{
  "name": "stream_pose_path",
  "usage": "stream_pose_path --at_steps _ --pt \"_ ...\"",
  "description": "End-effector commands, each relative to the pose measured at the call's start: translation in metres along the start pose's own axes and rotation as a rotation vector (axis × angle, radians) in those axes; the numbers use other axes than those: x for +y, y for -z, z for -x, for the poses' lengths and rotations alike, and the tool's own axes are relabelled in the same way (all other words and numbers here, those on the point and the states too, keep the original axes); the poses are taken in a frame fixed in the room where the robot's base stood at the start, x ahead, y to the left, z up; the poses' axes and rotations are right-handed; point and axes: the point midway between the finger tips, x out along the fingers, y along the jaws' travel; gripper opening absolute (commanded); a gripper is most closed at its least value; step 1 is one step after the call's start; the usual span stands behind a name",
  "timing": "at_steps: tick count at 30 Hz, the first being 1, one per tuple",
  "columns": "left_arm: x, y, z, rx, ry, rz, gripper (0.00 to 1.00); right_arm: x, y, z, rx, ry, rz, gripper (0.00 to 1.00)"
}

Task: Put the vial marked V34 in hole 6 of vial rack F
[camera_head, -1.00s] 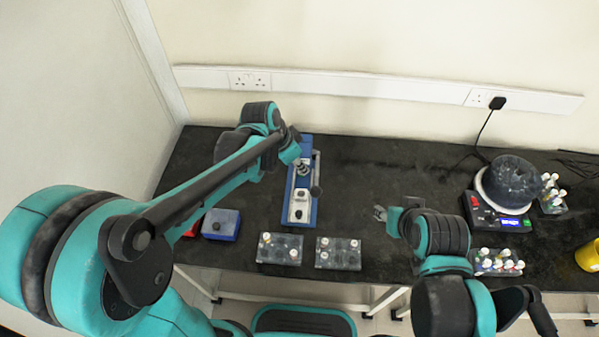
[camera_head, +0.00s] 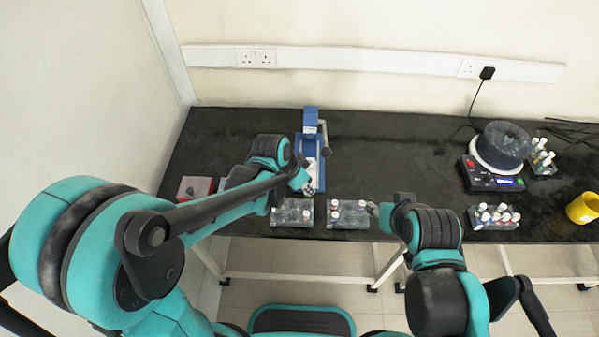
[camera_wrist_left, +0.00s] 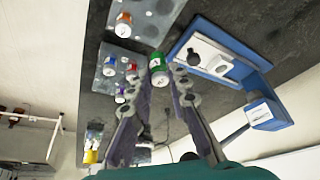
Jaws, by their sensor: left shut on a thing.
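My left gripper (camera_wrist_left: 163,85) is shut on a vial with a green band and a pale end (camera_wrist_left: 157,65); its marking is too small to read. In the head view the left gripper (camera_head: 309,186) is over the front end of the blue device, and the vial cannot be made out. Two grey vial racks stand at the front edge, the left one (camera_head: 291,218) and the right one (camera_head: 348,220). Both hold a few vials, and I cannot tell which rack is F. My right gripper (camera_head: 374,208) is just right of the right rack; its jaws are too small to judge.
The blue device with a lever (camera_head: 311,128) stands behind the racks. A red-grey box (camera_head: 195,188) is to the left. On the right are a round-topped instrument (camera_head: 500,148), two more vial racks (camera_head: 493,226) (camera_head: 542,165) and a yellow cup (camera_head: 583,208). The black table's middle is clear.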

Motion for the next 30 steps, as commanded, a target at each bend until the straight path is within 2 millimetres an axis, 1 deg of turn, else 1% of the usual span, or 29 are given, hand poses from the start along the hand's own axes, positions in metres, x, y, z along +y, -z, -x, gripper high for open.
stream_pose_path --at_steps 1,8,18,22,30 --pt "0.002 -0.002 -0.004 0.0 0.0 -0.001 0.0 0.0 -0.001 -0.002 0.0 0.0 0.0 0.41" --pt "0.003 -0.006 -0.014 0.0 0.0 0.0 0.0 0.0 -0.005 -0.007 0.0 0.0 0.0 0.41" --pt "0.003 -0.016 -0.038 0.0 0.0 0.0 0.0 0.0 -0.017 -0.024 0.0 0.0 0.0 0.41" --pt "0.003 -0.018 -0.042 0.0 0.0 0.0 0.0 0.0 -0.019 -0.027 0.0 0.0 0.0 0.41" --pt "0.003 -0.017 -0.041 0.0 0.0 0.0 0.0 0.0 -0.018 -0.026 0.0 0.0 0.0 0.41"
